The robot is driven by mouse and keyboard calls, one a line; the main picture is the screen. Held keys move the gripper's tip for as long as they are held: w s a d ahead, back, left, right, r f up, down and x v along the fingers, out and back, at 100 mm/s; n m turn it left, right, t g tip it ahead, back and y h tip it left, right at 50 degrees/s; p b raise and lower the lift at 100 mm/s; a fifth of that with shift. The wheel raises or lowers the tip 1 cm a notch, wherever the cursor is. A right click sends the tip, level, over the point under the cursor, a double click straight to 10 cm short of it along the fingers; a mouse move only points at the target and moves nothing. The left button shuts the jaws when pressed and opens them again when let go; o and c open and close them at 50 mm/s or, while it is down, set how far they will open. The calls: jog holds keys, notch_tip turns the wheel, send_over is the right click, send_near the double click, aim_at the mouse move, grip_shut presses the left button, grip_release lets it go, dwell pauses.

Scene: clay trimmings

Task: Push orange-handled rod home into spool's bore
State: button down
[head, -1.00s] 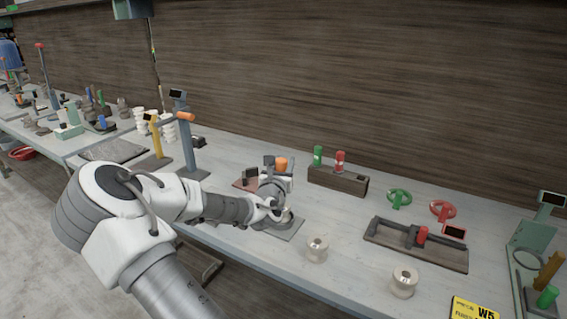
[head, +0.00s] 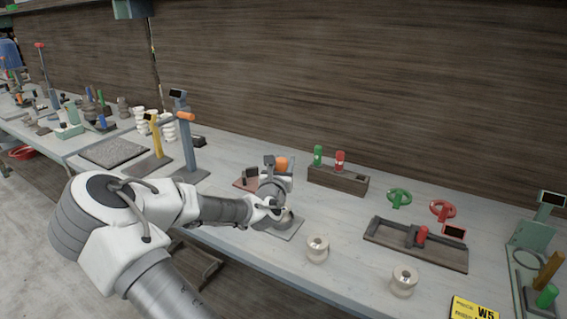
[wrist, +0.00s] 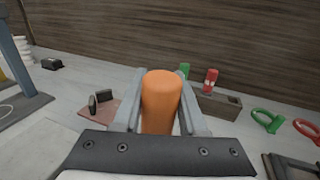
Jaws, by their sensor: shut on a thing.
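The orange handle (head: 282,163) of the rod stands upright between the fingers of my gripper (head: 280,172). In the wrist view the orange handle (wrist: 161,100) fills the gap between the two grey fingers of my gripper (wrist: 160,88), which is shut on it. The rod's shaft is hidden below the handle. A round, spool-like piece (head: 287,217) shows partly under my gripper, on a grey plate (head: 292,231). My wrist hides its bore, so I cannot tell how deep the rod sits.
Two cream spools, one nearer (head: 317,250) and one farther right (head: 404,282), stand along the bench's front. A wooden block (head: 338,181) with a green and a red cylinder stands behind. A dark tray (head: 415,246) lies to the right. A blue-grey post (head: 187,145) stands left.

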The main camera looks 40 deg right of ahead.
notch_tip(320, 180, down, 7)
jog(key=b, duration=0.5)
jog(key=shift+b, duration=0.4)
dwell(6.8)
